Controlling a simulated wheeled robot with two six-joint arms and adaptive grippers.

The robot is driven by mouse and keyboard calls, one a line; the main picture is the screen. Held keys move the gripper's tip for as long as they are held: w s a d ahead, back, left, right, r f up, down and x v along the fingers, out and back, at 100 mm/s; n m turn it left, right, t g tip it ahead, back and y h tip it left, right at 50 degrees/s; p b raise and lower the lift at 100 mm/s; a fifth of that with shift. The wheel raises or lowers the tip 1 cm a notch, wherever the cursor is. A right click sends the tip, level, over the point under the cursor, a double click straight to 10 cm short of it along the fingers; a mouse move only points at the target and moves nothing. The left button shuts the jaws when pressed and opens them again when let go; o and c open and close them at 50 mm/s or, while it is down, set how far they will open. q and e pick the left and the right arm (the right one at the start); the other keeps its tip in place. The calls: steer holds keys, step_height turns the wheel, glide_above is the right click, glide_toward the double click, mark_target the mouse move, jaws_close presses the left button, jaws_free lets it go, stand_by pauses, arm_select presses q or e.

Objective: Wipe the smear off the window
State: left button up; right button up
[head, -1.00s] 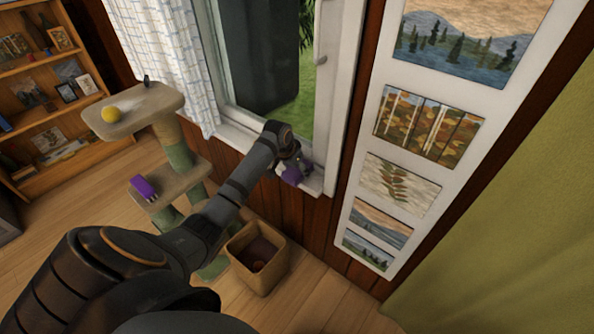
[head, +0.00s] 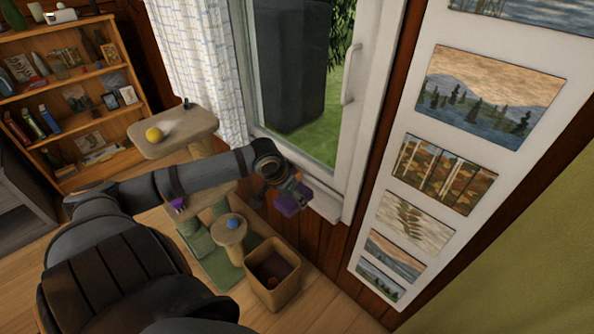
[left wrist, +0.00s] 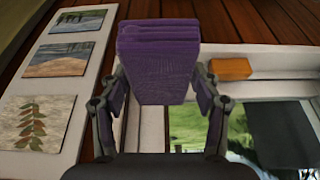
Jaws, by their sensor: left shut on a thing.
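My left gripper (left wrist: 160,105) is shut on a folded purple cloth (left wrist: 158,60), which sticks out beyond the fingers in the left wrist view. In the head view the purple cloth (head: 292,203) hangs at the end of my left arm, in front of the wall just below the window sill, seemingly apart from the glass. The window (head: 325,135) has a white frame and a handle; its lower part also shows in the left wrist view (left wrist: 238,125). I cannot make out a smear on the glass. My right gripper is not in view.
An orange block (left wrist: 231,68) lies on the sill. A cat tree with a yellow ball (head: 153,134) and a blue ball (head: 232,223) stands left of an open box (head: 272,292). A picture panel (head: 366,245) hangs right of the window. A bookshelf (head: 75,75) stands far left.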

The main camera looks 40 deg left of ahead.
arm_select(q)
steer(key=o, duration=0.5)
steer(key=c, duration=0.4)
